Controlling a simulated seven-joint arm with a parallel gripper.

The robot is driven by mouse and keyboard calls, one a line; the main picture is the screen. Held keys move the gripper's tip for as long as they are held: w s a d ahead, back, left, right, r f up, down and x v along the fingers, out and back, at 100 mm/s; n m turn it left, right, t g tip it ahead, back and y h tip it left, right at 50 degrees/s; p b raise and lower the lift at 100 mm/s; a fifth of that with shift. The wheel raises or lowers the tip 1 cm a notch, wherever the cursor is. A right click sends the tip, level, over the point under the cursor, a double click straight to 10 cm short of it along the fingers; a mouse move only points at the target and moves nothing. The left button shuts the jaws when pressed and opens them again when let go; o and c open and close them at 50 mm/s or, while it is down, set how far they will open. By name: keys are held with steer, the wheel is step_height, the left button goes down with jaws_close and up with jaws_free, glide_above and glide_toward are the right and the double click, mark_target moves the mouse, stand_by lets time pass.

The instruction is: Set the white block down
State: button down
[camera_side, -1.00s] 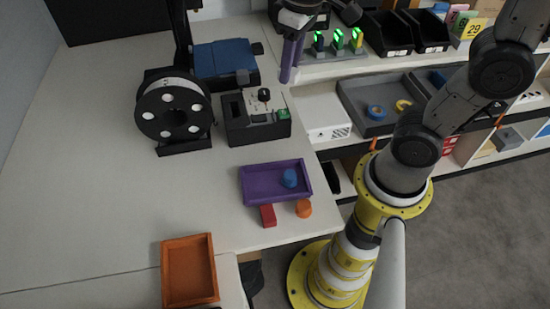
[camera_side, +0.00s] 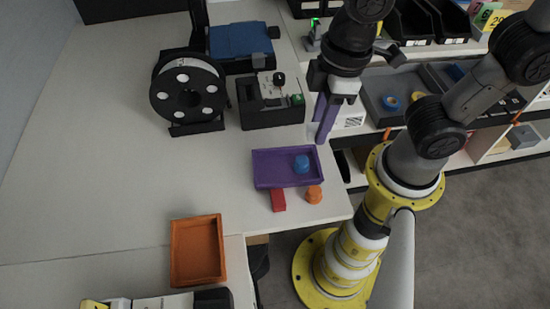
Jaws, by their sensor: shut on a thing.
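My gripper (camera_side: 322,138), with long purple fingers, points down above the back right part of the table, behind the purple tray (camera_side: 262,184). No loose white block is clear on the open table. The purple tray holds a blue round piece (camera_side: 302,163). A red block (camera_side: 278,200) and an orange round piece (camera_side: 314,194) lie just in front of the tray. An orange tray (camera_side: 176,255) stands empty at the front.
A black spool (camera_side: 160,100) and a dark box with a knob (camera_side: 270,118) stand to the left of my gripper. A blue-topped device (camera_side: 240,42) is behind them. The left of the table is clear. Shelves with a grey bin (camera_side: 373,100) lie to the right.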

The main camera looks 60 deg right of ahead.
glide_above(270, 170)
steer(key=f, duration=0.4)
steer(key=s+f, duration=0.1)
steer(key=f, duration=0.2)
steer(key=shift+d, duration=0.3)
steer(key=shift+w+a+f, duration=0.1)
steer(key=shift+w+f, duration=0.05)
steer(key=shift+f, duration=0.7)
steer(key=shift+w+a+f, duration=0.1)
steer(key=shift+f, duration=0.75)
steer(key=shift+f, duration=0.1)
steer(key=c, duration=0.6)
jaws_free()
step_height(270, 170, up, 11)
steer(key=s, duration=0.1)
steer(key=s+d+r+m+t, duration=0.1)
steer(key=s+d+m, duration=0.1)
steer(key=d, duration=0.3)
steer(key=s+d+r+m+t, duration=0.2)
steer(key=d+m, duration=0.1)
steer(key=d, duration=0.3)
steer(key=s+d+r+m+t+h, duration=0.1)
steer(key=s+d+r+m, duration=0.1)
steer(key=d, duration=0.4)
steer(key=shift+d+r+m+t, duration=0.1)
steer(key=shift+d+m+t, duration=0.15)
steer(key=shift+m, duration=0.35)
